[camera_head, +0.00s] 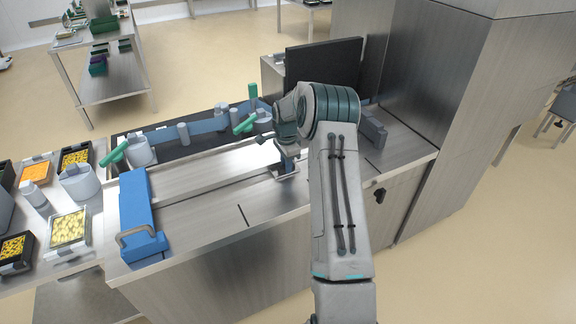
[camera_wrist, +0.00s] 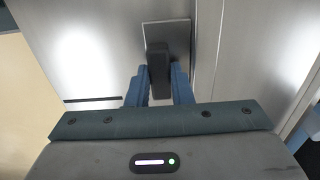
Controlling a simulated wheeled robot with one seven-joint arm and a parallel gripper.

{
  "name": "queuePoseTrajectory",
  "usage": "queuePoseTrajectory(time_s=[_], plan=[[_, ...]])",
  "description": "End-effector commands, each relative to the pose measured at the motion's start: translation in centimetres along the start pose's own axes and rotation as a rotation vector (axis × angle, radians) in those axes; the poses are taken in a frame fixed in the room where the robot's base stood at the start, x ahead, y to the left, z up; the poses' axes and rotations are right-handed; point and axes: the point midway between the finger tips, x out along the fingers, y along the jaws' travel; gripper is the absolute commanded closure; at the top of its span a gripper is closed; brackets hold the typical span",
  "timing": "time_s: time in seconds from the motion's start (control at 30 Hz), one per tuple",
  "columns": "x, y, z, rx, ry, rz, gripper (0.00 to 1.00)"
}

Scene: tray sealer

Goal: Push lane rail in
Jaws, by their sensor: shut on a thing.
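My gripper (camera_wrist: 158,88) has its blue fingers closed on both sides of a dark upright handle (camera_wrist: 158,58) in the wrist view. The handle stands at a square metal plate (camera_wrist: 168,35) on the steel top. In the head view my gripper (camera_head: 286,164) is low over the machine's top, and my wrist hides most of the handle. I cannot tell whether the handle joins this rail.
A blue block with a grey bar handle (camera_head: 138,215) spans the machine's left end. Trays of food (camera_head: 69,228) stand on the left table. A dark panel (camera_head: 325,64) and tall steel cabinet (camera_head: 440,90) bound the back right. The steel top left of my gripper is clear.

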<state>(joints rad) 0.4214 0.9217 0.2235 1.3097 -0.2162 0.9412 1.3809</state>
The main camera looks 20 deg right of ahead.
Motion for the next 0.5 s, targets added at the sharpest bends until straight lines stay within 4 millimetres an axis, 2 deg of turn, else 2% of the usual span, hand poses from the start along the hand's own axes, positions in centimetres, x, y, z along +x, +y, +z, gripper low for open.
queuePoseTrajectory(time_s=[0.07, 0.1, 0.5], plan=[[-0.39, -0.48, -0.11, 0.001, 0.007, -0.017, 1.0], [-0.4, -0.51, -0.07, 0.0, 0.008, -0.017, 0.71], [-0.27, -0.35, 0.1, -0.002, 0.006, -0.011, 0.71]])
